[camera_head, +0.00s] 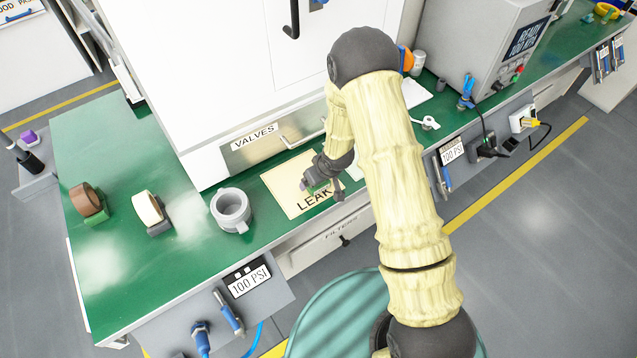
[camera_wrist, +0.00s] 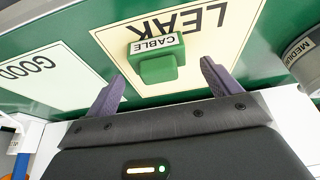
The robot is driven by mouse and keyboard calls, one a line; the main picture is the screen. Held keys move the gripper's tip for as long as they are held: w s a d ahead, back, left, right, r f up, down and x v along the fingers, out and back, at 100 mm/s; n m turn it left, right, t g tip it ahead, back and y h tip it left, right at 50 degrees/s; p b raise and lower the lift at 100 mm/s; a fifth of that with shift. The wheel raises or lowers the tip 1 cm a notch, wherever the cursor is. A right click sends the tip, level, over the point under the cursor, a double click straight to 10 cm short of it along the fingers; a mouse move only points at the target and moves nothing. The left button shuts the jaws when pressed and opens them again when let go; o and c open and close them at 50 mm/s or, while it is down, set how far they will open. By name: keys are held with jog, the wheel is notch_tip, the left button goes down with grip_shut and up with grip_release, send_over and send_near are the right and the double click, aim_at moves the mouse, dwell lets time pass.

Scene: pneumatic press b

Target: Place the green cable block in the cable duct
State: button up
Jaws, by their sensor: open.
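The green cable block (camera_wrist: 158,68), with a white "CABLE" label, lies on the cream "LEAK" card (camera_wrist: 224,50) in the wrist view. My gripper (camera_wrist: 161,72) is open, its two purple fingers on either side of the block's near part and apart from it, with nothing held. In the head view my gripper (camera_head: 322,186) is low over the LEAK card (camera_head: 284,190); a little green shows between its fingers, and the block is mostly hidden there. I cannot make out which thing is the cable duct in either view.
A grey ring-shaped part (camera_head: 231,210) stands left of the card, with tape rolls (camera_head: 148,208) farther left. The white cabinet with the "VALVES" drawer (camera_head: 255,142) rises behind. A "GOOD" card (camera_wrist: 40,72) lies left in the wrist view. The green bench front-left is clear.

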jog(key=shift+x, duration=1.55)
jog(key=shift+c, duration=0.4)
jog(key=c, duration=1.1)
jog(key=shift+r, duration=0.1)
notch_tip(320, 180, up, 10)
jog(key=shift+f, duration=0.1)
